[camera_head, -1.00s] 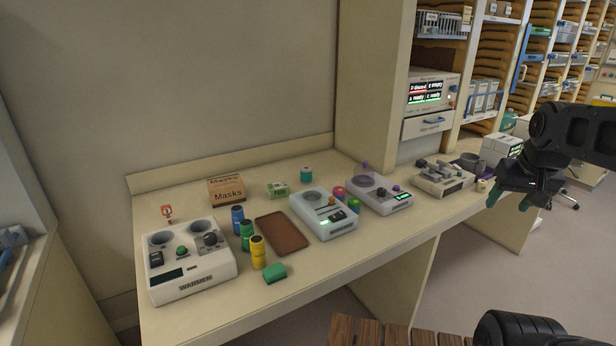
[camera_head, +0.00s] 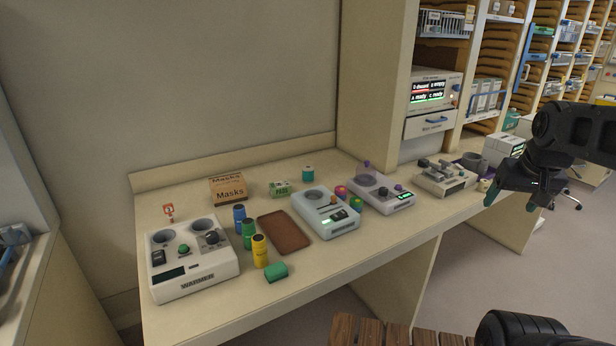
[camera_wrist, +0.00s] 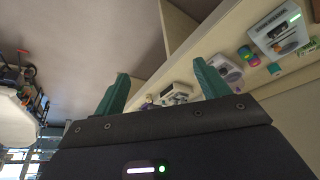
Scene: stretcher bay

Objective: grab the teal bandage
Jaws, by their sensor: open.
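A teal roll (camera_head: 308,173) with a pale top stands upright at the back of the counter in the head view. A second teal-green piece (camera_head: 276,272), rounded and lying low, is near the front edge beside a yellow canister. I cannot tell for sure which one is the bandage. My gripper (camera_head: 510,200) hangs at the right, in front of the counter's right end and well away from both. It is open and empty; its teal fingers stand apart in the wrist view (camera_wrist: 161,73).
On the counter (camera_head: 215,305) are a white warmer (camera_head: 195,285), a brown tray (camera_head: 284,234), a masks box (camera_head: 228,188), blue, green and yellow canisters (camera_head: 260,251), and more white devices (camera_head: 325,215). A wooden slatted surface (camera_head: 400,335) is at the bottom. Shelves stand at the right.

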